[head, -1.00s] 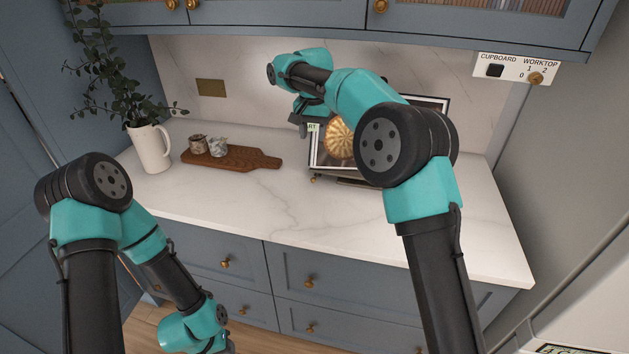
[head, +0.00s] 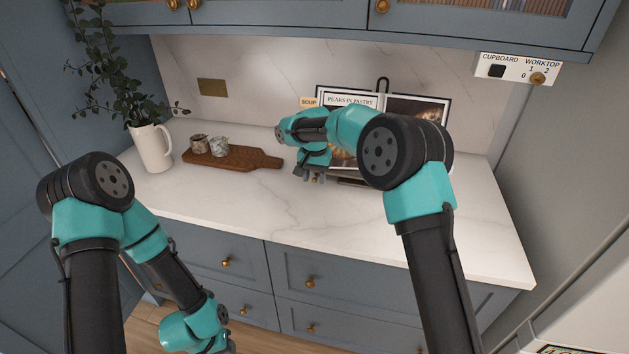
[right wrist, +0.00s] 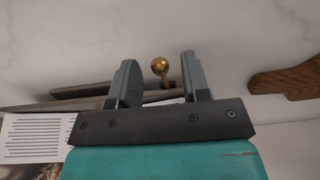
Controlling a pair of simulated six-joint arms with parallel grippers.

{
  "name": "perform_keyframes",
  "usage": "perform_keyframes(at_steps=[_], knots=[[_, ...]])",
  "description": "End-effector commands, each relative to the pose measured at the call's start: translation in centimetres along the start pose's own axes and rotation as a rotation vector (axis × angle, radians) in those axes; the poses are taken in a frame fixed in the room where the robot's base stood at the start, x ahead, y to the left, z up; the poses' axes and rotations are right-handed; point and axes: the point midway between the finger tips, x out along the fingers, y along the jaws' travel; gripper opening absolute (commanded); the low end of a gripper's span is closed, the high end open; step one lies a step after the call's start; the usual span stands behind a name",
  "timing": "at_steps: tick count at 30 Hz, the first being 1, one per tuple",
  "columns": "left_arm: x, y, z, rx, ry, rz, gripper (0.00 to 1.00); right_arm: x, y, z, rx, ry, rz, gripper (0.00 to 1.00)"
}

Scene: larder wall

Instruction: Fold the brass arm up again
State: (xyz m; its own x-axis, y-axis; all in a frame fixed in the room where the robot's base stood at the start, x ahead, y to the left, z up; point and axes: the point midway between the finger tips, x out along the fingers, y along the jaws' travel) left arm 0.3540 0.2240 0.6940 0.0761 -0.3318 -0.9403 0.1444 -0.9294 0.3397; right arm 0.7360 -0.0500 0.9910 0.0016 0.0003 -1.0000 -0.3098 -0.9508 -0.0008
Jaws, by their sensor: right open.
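The brass arm shows as a round brass knob on a short stem in the right wrist view (right wrist: 160,66). It sticks out at the front edge of the dark book stand (right wrist: 85,90). In the head view, the small brass knob (head: 315,180) is at the stand's lower left, beside my right gripper (head: 306,174). In the right wrist view, my right gripper (right wrist: 158,70) is open, with a finger on each side of the knob and gaps between. My left gripper (head: 228,346) hangs low at the bottom edge, mostly cut off; its jaws cannot be made out.
An open recipe book (head: 430,105) stands on the stand, partly hidden by my right arm. A wooden board (head: 250,159) with two small jars (head: 208,146) lies to the left. A white jug (head: 151,150) holds a plant. The front worktop (head: 350,218) is clear.

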Motion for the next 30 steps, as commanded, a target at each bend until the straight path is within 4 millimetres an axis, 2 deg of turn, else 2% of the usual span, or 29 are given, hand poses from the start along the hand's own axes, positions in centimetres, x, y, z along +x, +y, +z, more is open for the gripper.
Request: perform_keyframes(at_steps=[5, 14, 28, 30], knots=[[0.0, 0.0, 0.0, 0.0, 0.0, 0.0, 0.31, 1.5, 0.0, 0.0, -0.001, 0.0, 0.001, 0.43], [0.0, 0.0, 0.0, 0.0, 0.0, 0.0, 0.31, 1.7, 0.0, 0.0, 0.0, 0.001, 0.0, 0.43], [0.0, 0.0, 0.0, 0.0, 0.0, 0.0, 0.31, 1.7, 0.0, 0.0, 0.0, 0.0, 0.0, 0.0], [0.0, 0.0, 0.0, 0.0, 0.0, 0.0, 0.31, 1.7, 0.0, 0.0, 0.0, 0.001, 0.0, 0.0]])
